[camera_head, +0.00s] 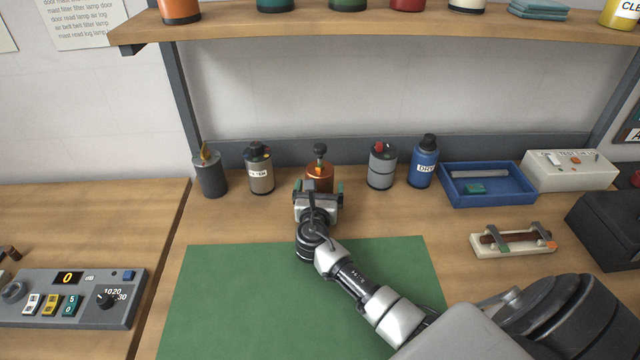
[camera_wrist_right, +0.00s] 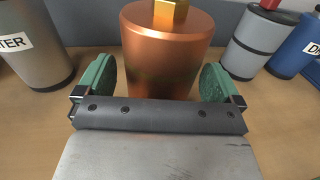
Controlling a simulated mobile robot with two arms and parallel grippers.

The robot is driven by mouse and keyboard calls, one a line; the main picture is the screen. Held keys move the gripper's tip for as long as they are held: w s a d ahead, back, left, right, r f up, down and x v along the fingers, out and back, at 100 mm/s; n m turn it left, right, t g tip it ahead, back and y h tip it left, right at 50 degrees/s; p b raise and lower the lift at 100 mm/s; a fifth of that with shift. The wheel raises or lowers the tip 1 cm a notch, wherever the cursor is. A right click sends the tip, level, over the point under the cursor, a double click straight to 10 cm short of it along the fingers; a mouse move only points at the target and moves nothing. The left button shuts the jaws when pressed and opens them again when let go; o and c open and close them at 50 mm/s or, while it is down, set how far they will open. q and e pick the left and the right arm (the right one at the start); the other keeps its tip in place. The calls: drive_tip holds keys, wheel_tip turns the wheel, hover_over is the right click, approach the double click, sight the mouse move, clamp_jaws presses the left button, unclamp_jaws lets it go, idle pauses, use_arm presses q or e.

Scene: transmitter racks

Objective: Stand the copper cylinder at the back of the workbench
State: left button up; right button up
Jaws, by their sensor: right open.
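The copper cylinder (camera_head: 320,172) stands upright at the back of the workbench (camera_head: 220,215), in the row of cylinders near the back rail. It has a dark knob on top in the head view; the wrist view shows its copper body (camera_wrist_right: 165,50) with a brass fitting. My right gripper (camera_head: 319,188) is open, with its green finger pads (camera_wrist_right: 160,82) to either side of the cylinder's near part. Gaps show between the pads and the copper body. The cylinder's base is hidden behind the gripper. My left gripper is not in view.
A dark cylinder (camera_head: 211,175) and a labelled grey can (camera_head: 260,172) stand left of the copper one. A grey cylinder (camera_head: 381,170), a blue bottle (camera_head: 423,165) and a blue tray (camera_head: 505,200) stand right. A shelf (camera_head: 400,28) overhangs the back. The green mat (camera_head: 230,300) is otherwise bare.

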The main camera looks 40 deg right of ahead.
drive_tip(key=p+v, duration=0.3)
drive_tip(key=v, duration=0.7)
drive_tip(key=shift+r, duration=0.15)
drive_tip(key=shift+s+a, duration=0.25)
